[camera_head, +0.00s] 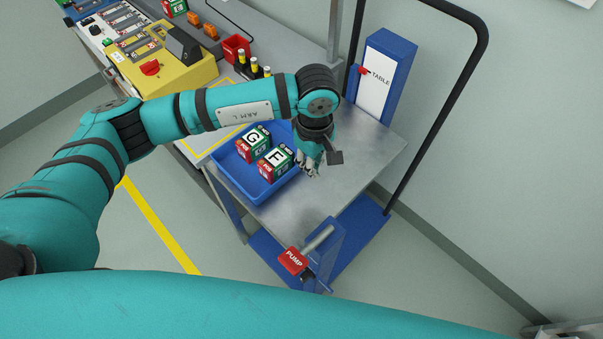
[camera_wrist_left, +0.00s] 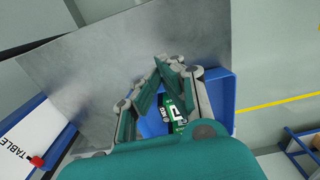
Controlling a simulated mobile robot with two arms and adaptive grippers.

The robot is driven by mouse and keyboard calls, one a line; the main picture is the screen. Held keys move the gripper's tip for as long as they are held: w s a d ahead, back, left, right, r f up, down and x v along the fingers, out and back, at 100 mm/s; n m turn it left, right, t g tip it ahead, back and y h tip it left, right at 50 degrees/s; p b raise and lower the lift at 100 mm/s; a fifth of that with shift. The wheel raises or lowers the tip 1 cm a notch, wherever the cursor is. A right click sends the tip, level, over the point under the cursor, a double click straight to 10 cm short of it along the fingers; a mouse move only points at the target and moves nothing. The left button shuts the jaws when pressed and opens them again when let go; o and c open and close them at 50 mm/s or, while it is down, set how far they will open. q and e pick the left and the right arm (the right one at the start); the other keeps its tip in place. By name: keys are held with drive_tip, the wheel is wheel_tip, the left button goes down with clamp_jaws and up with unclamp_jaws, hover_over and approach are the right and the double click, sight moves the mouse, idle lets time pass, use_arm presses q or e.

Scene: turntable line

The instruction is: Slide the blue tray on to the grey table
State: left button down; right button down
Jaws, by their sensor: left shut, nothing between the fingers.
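The blue tray (camera_head: 261,195) holds two small green, white and red boxes, lettered G (camera_head: 254,141) and F (camera_head: 275,160). It lies at the left part of the grey table (camera_head: 358,150), beside the bench; the arm hides its far side, so I cannot tell whether all of it is on the table. My left gripper (camera_head: 312,171) is shut and empty at the tray's right side, over the grey table. In the left wrist view its closed fingers (camera_wrist_left: 168,64) stand by the tray (camera_wrist_left: 218,88); contact is unclear. My right gripper is not in view.
A bench (camera_head: 187,143) with a yellow-outlined area adjoins the table on the left. A red PUMP pedal (camera_head: 293,261) is at the front and a blue post with a TABLE sign (camera_head: 376,85) at the back. A black handle rail (camera_head: 440,120) rises on the right. The table's right part is clear.

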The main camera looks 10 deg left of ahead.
use_arm(q)
wheel_tip(320, 180, down, 10)
drive_tip(key=p, duration=0.3)
drive_tip(key=shift+a, duration=0.15)
drive_tip(key=shift+w+a+r+p, duration=0.2)
drive_tip(key=shift+w+a+p, duration=0.6)
drive_tip(key=shift+a, duration=0.25)
drive_tip(key=shift+w+a+f, duration=0.15)
drive_tip(key=shift+w+a, duration=0.15)
drive_tip(key=shift+a, duration=0.35)
